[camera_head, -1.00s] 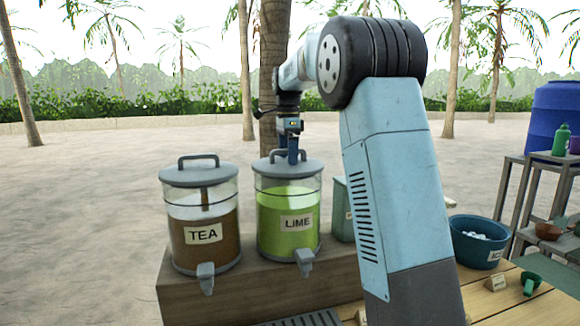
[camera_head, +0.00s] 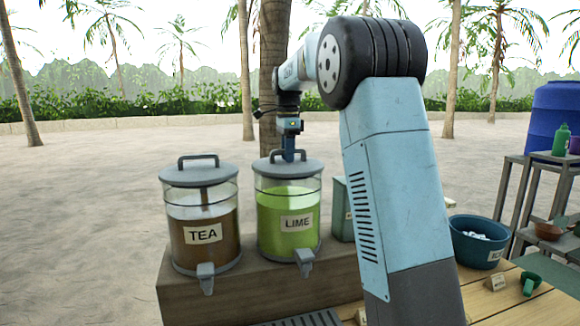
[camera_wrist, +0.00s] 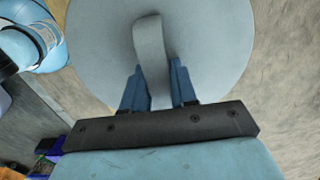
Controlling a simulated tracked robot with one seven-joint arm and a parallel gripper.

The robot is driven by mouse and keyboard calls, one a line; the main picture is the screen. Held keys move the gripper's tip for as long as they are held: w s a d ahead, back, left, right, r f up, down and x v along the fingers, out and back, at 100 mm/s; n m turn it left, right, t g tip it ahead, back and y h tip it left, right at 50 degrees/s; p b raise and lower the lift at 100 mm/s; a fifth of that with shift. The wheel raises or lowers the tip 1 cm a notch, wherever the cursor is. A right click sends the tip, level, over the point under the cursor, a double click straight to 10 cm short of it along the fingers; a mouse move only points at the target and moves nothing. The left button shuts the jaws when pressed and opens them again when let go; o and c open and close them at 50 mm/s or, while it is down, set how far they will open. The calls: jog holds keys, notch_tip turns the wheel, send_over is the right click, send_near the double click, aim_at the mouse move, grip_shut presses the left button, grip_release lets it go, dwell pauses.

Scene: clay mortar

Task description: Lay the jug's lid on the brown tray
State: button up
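The lime jug (camera_head: 287,235) is a clear container of green drink on a wooden block, with a round grey lid (camera_head: 300,170) seated on it. In the wrist view the lid (camera_wrist: 215,40) is a wide grey disc with a raised bar handle (camera_wrist: 150,45). My gripper (camera_head: 288,155) is over the lid, pointing down. In the wrist view my gripper's (camera_wrist: 157,75) two blue fingers stand on either side of the handle and look closed on it. I cannot make out a brown tray in either view.
The tea jug (camera_head: 204,225), with its own grey lid, stands close to the left. A green box (camera_head: 342,210) is just right of the lime jug. A blue ice tub (camera_head: 478,242) and a green scoop (camera_head: 530,283) are farther right. Open sand lies behind.

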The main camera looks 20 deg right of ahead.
grip_shut()
jog(key=shift+r, duration=0.1)
jog(key=shift+r, duration=2.4)
